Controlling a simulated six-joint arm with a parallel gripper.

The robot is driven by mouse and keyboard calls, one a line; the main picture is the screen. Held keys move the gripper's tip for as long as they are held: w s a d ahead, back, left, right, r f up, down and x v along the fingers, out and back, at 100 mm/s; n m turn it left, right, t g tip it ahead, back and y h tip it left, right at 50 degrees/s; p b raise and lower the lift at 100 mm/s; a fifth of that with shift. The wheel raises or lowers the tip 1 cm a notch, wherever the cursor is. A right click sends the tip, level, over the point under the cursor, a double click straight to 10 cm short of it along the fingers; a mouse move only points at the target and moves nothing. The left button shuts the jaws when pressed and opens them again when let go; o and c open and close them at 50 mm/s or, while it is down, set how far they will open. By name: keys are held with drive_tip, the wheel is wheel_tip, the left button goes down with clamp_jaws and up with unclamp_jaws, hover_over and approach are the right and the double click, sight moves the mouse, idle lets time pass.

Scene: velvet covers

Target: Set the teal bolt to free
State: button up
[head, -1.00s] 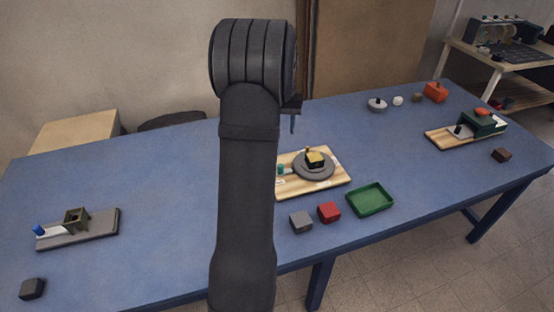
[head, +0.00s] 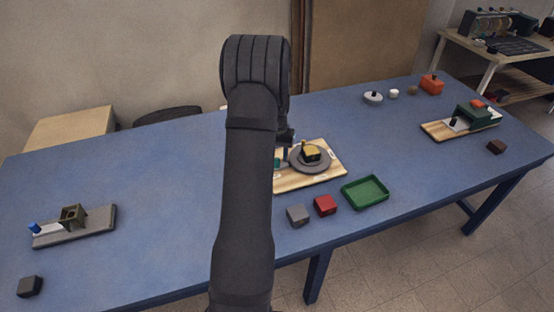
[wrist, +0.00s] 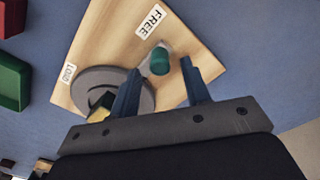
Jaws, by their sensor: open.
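The teal bolt (wrist: 160,61) is a short rounded knob on a pale slide on a wooden board (wrist: 105,38). It also shows in the head view (head: 278,162), partly hidden by my arm. A white label reading FREE (wrist: 151,22) lies close to it. My gripper (wrist: 161,67) is open above the board, its two dark blue fingers on either side of the bolt in the wrist view. I cannot tell whether they touch it.
A grey block (head: 298,215), a red block (head: 325,205) and a green tray (head: 365,193) stand in front of the board. Other fixtures are at the far left (head: 75,225) and right (head: 461,122). The blue table is clear between the left fixture and my arm.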

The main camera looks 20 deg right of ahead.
drive_tip(key=shift+f, duration=1.4)
clamp_jaws()
drive_tip(key=shift+a, duration=1.5)
unclamp_jaws()
wheel_tip(320, 180, up, 18)
drive_tip(key=shift+f, duration=0.25)
